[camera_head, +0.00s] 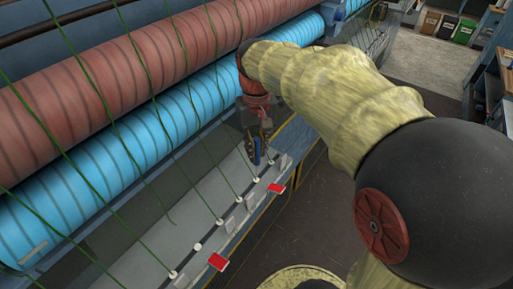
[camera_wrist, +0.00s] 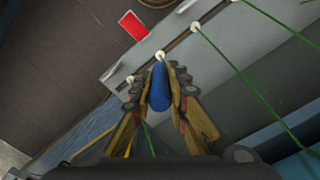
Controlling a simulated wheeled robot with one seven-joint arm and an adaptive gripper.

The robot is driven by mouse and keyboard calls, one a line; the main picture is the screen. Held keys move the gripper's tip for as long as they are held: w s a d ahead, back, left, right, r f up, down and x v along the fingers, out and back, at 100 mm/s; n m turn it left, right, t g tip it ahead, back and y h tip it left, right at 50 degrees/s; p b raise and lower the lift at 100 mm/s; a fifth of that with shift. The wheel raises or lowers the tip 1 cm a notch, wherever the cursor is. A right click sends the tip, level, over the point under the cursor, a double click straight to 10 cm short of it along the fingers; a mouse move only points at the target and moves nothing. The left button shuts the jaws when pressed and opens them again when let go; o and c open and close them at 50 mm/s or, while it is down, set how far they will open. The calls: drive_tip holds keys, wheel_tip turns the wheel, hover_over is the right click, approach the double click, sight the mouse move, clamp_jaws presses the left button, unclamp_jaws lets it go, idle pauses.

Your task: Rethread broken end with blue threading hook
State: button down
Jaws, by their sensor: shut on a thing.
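My gripper (camera_head: 257,150) is shut on the blue threading hook (camera_head: 257,158), above the pale guide rail. In the wrist view, the blue hook (camera_wrist: 160,88) stands between the two fingers (camera_wrist: 158,98), its far end near a white eyelet (camera_wrist: 160,56); I cannot tell whether they touch. A loose green thread end (camera_head: 172,221) hangs over the grey plate in the head view, up and left of a white eyelet (camera_head: 197,247) that shows no thread. Other green threads run down to eyelets such as this one (camera_head: 220,221). The hook's tip is not clearly visible.
A red roller (camera_head: 130,70) and a blue roller (camera_head: 110,160) lie behind the rail. Red tags (camera_head: 218,262) and (camera_head: 277,188) stick out at the rail's front edge. Several taut green threads cross the space left of my gripper. Dark floor (camera_head: 310,215) is clear in front.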

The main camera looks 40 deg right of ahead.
sight(257, 139)
drive_tip(key=shift+r+p, duration=1.2)
drive_tip(key=shift+r, duration=0.65)
